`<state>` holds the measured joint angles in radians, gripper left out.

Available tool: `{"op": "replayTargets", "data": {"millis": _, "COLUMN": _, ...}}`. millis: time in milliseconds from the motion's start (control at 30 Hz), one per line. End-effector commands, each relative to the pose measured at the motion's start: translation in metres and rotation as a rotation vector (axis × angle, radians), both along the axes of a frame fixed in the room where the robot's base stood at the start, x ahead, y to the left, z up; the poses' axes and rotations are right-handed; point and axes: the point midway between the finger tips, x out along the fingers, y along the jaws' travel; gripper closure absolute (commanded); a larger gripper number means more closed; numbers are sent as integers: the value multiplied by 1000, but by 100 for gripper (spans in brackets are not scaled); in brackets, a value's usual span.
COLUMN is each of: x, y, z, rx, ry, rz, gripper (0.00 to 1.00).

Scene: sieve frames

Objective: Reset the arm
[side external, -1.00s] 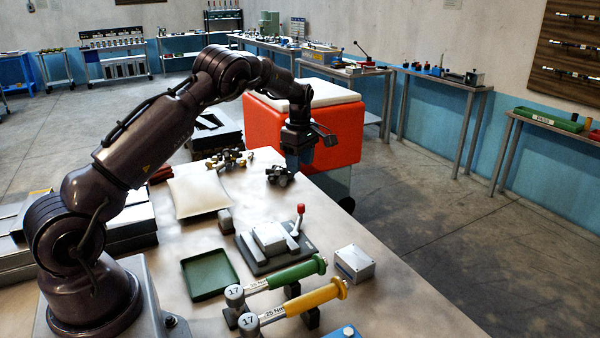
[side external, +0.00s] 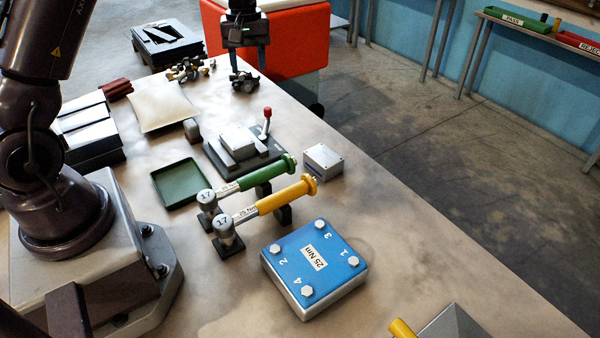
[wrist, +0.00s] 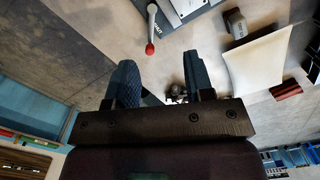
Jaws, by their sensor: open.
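My gripper (side external: 243,62) hangs at the far end of the bench, pointing down, over or just behind a small dark metal fitting (side external: 245,83). In the wrist view its two blue fingers (wrist: 162,84) stand well apart. A small dark metal part (wrist: 176,91) shows in the gap near the right finger. I cannot tell whether the fingers touch it. Nothing is visibly held.
The bench carries a white cushion (side external: 160,106), a red-knobbed clamp fixture (side external: 265,128), a green tray (side external: 180,184), green (side external: 262,174) and yellow (side external: 285,196) torque wrenches and a blue-topped block (side external: 312,262). An orange-red box (side external: 295,48) stands behind my gripper.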

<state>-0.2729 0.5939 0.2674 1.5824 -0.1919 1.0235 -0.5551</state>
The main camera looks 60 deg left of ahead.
Motion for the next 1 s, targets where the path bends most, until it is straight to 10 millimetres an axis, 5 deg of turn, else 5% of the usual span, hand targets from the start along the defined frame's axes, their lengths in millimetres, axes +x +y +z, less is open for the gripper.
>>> {"op": "replayTargets", "data": {"millis": 200, "x": -50, "y": -72, "z": 61, "rx": 6, "ry": -103, "rz": -415, "gripper": 52}}
{"op": "replayTargets", "data": {"millis": 500, "x": -137, "y": -151, "z": 106, "rx": 110, "ry": -243, "rz": -901, "gripper": 52}}
{"op": "replayTargets", "data": {"millis": 733, "x": -191, "y": -185, "z": 119, "rx": 226, "ry": -358, "rz": -1085, "gripper": 52}}
{"op": "replayTargets", "data": {"millis": 1000, "x": -204, "y": -197, "z": 140, "rx": 299, "ry": -470, "rz": -1130, "gripper": 52}}
